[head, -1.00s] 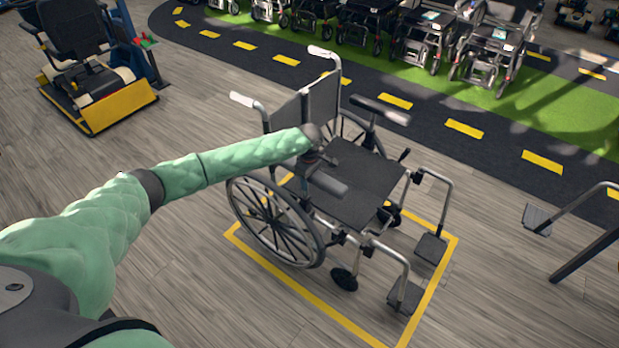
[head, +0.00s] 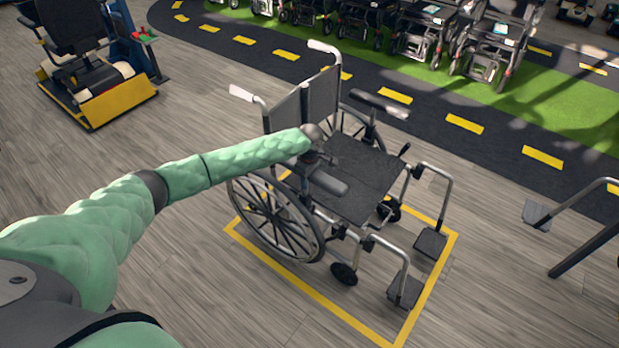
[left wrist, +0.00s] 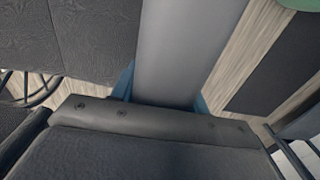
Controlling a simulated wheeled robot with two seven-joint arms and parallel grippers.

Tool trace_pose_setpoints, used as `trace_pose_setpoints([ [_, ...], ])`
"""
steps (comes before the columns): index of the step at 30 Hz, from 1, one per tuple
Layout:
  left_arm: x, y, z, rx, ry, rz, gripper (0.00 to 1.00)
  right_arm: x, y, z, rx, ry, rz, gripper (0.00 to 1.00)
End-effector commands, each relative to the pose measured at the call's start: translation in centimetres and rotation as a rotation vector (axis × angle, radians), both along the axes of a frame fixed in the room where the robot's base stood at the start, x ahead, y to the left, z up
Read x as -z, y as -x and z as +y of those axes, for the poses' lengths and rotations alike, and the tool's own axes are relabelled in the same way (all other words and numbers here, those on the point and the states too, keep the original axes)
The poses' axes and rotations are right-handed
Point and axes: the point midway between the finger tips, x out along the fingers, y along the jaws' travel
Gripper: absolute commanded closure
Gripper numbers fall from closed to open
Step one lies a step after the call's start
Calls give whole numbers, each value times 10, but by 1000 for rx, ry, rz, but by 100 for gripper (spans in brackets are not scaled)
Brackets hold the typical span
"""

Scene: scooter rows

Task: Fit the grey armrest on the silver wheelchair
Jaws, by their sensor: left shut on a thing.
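The silver wheelchair (head: 360,180) stands upright in a yellow floor outline, with a dark seat and backrest. Its far side carries an armrest (head: 380,104). My left gripper (head: 317,170) is shut on the grey armrest (head: 330,183), over the near side of the seat above the big wheel (head: 277,218). In the left wrist view the smooth grey armrest (left wrist: 188,45) lies between my blue fingertips (left wrist: 165,95). A dark riveted panel (left wrist: 150,122) lies just beyond it. Whether the armrest touches the frame is hidden. My right gripper is not in view.
The yellow outline (head: 310,292) surrounds the chair. Several wheelchairs (head: 420,35) stand on green turf behind a dark track. A scooter (head: 90,75) is at the upper left. A metal frame with a footplate (head: 538,214) is at the right. The floor in front is clear.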

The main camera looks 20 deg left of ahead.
Motion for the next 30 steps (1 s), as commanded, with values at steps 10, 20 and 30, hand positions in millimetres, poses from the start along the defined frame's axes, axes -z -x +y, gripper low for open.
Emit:
trace_pose_setpoints([
  [10,-1,0,0,0,0,-1,29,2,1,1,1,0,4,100],
  [20,-3,0,0,0,1,0,29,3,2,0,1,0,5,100],
  [30,-49,0,0,1,1,-2,29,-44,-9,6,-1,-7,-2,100],
])
